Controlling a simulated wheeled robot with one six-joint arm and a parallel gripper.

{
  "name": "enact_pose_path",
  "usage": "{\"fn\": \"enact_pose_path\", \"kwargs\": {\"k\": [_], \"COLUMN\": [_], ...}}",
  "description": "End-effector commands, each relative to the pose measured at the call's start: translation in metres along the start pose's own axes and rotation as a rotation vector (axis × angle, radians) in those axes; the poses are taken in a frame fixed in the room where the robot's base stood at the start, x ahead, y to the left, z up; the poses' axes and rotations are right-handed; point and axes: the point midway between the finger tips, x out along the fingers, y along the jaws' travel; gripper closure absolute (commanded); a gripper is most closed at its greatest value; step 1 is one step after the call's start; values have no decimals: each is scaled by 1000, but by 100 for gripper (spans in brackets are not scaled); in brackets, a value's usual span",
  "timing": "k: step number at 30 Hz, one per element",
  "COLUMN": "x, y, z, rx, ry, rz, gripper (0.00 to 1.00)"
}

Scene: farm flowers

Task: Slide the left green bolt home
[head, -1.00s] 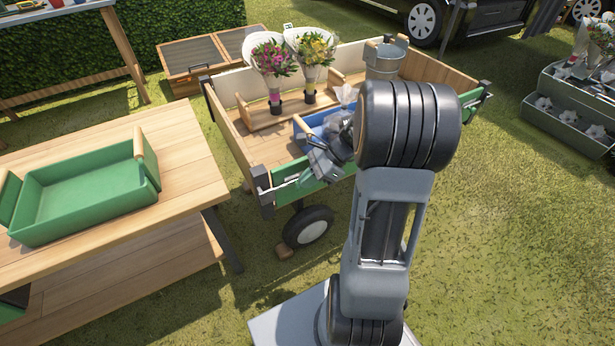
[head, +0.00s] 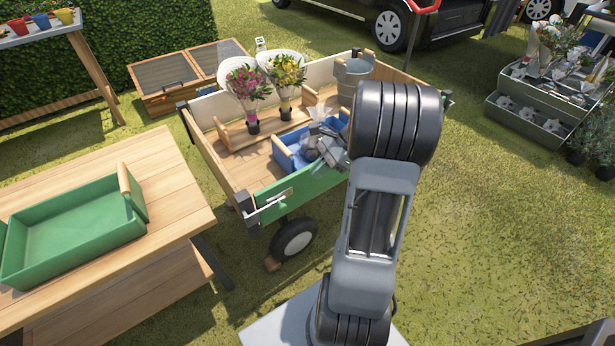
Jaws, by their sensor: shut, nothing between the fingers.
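The wooden cart (head: 222,170) has a green front panel (head: 310,186), which stands upright. The left bolt (head: 268,204) is at the panel's left end, a thin silvery bar with a small green part, near the dark corner post (head: 246,208). I cannot tell how far its bar reaches into the post. My gripper (head: 318,146) is shut and empty. In the picture it shows over the blue crate, up and right of the bolt and apart from it. My arm hides the panel's right end.
The cart holds two wrapped bouquets (head: 245,85) in a wooden rack, a blue crate (head: 287,158) and a metal bucket (head: 352,80). A wooden table (head: 180,205) with a green tray (head: 75,230) stands left. Grass is open on the right.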

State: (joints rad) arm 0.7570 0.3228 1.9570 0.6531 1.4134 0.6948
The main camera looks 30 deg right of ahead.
Motion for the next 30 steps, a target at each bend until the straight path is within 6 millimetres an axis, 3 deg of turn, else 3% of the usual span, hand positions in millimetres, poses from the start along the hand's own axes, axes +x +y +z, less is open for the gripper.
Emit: {"fn": "enact_pose_path", "kwargs": {"k": [7,25,28,30], "x": [-15,-16,-20,-26], "y": [0,0,2,6], "z": [0,1,16,41], "rx": [0,-1,-44,-123], "ry": [0,1,27,76], "rz": [-1,0,15,39], "gripper": [100,100,100,100]}}
